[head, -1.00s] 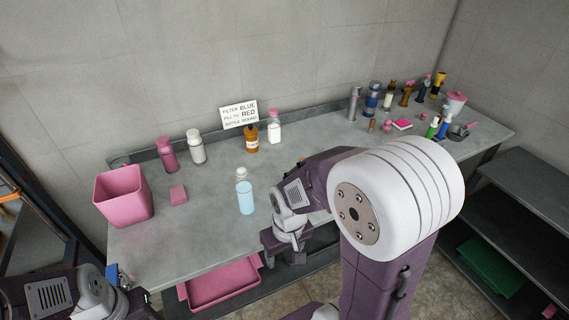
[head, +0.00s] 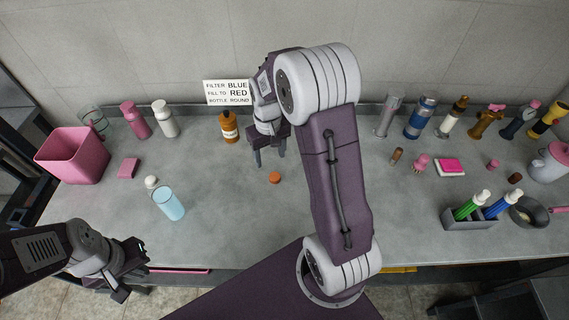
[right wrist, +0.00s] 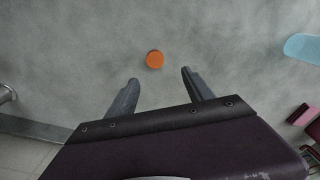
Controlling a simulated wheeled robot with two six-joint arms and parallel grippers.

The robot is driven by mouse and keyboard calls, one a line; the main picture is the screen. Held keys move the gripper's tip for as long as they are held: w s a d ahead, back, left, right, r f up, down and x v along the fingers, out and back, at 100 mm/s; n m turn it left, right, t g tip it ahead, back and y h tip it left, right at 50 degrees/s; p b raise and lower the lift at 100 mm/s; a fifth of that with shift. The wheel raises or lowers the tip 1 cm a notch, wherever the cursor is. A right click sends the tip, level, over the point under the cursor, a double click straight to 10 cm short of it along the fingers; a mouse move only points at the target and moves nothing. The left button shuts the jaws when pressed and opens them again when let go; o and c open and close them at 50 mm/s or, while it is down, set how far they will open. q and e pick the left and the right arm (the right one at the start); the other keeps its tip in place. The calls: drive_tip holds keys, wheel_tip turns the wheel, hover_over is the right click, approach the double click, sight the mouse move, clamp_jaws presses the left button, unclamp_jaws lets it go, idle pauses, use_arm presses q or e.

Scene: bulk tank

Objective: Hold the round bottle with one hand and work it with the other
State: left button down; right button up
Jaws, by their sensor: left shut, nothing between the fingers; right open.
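A clear round bottle (head: 170,206) with pale blue contents and a white cap (head: 151,181) stands upright on the bench, left of the middle. Part of it shows at the right edge of the right wrist view (right wrist: 303,48). My right gripper (head: 271,162) is open and empty over the middle of the bench, right of the bottle and apart from it. A small orange disc (head: 275,178) lies on the bench just beyond its fingertips in the right wrist view (right wrist: 155,59). My left gripper (head: 130,282) is shut and empty near the front edge, below the bottle.
A pink bin (head: 73,155), pink sponge (head: 128,168), pink bottle (head: 137,122), white bottle (head: 166,120) and amber bottle (head: 228,127) stand left. A sign (head: 228,92) is behind. My right arm hides part of the bench.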

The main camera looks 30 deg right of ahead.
sight(275, 176)
drive_tip(key=f, duration=0.3)
drive_tip(key=d+f, duration=0.1)
drive_tip(key=shift+s+f, duration=0.15)
drive_tip(key=shift+s, duration=0.1)
drive_tip(key=shift+w+a+f, duration=0.1)
drive_tip(key=shift+f, duration=0.4)
wheel_tip(275, 176, down, 5)
drive_tip(key=shift+f, duration=0.1)
